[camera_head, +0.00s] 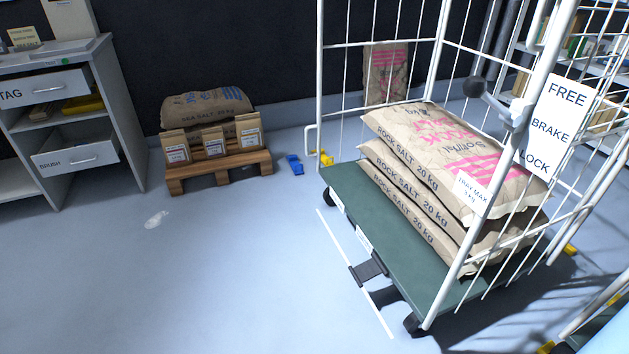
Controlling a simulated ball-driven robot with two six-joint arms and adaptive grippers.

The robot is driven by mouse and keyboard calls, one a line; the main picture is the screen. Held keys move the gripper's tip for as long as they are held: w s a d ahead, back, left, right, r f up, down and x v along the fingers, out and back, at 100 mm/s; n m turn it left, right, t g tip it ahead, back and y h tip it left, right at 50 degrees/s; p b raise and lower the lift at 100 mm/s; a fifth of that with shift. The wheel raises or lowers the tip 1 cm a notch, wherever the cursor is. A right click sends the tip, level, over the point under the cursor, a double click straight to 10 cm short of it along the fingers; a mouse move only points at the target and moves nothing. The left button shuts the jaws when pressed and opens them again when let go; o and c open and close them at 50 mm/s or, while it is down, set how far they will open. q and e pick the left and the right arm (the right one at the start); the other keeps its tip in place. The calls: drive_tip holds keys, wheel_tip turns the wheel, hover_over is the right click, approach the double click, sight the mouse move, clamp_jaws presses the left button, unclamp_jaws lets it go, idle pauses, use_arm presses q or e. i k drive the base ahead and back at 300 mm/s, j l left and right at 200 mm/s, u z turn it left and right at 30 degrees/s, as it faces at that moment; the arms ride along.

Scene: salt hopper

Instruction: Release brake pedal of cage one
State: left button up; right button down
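A white wire roll cage (321,80) stands at the right on a green base (400,270) with black castors. A black pedal (370,269) sticks out from the base's left edge, near the floor; I cannot tell whether it is pressed or raised. A white sign (556,124) on the cage reads FREE, BRAKE, LOCK from top to bottom. Beside it a lever with a dark knob (474,87) points left and up, nearer FREE in height. Small labels on the base edge are too small to read. Neither of my grippers is in view.
Several rock salt sacks (405,190) lie stacked in the cage. A white line (338,248) runs on the floor beside it. A wooden pallet (220,172) with sacks and a drawer cabinet (115,110) stand at the left.

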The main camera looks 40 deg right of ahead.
sight(366, 270)
drive_tip(key=i+z, duration=0.3)
drive_tip(key=i, duration=0.15)
drive_tip(key=i+j+z, duration=0.15)
drive_tip(key=i+z, duration=0.15)
drive_tip(key=i+j+z, duration=0.35)
drive_tip(key=i, duration=0.15)
drive_tip(key=i+z, duration=0.25)
drive_tip(key=z, duration=0.2)
drive_tip(key=i+j+z, duration=0.15)
drive_tip(key=z, duration=0.3)
drive_tip(key=i+j+z, duration=0.2)
drive_tip(key=z, duration=0.25)
drive_tip(key=i+j+z, duration=0.2)
drive_tip(key=z, duration=0.25)
drive_tip(key=i+j+z, duration=0.1)
drive_tip(key=j+z, duration=0.35)
drive_tip(key=i+j+z, duration=0.1)
drive_tip(key=j+z, duration=0.15)
drive_tip(key=z, duration=0.15)
drive_tip(key=i+j+z, duration=0.15)
drive_tip(key=j+z, duration=0.65)
drive_tip(key=j, duration=0.2)
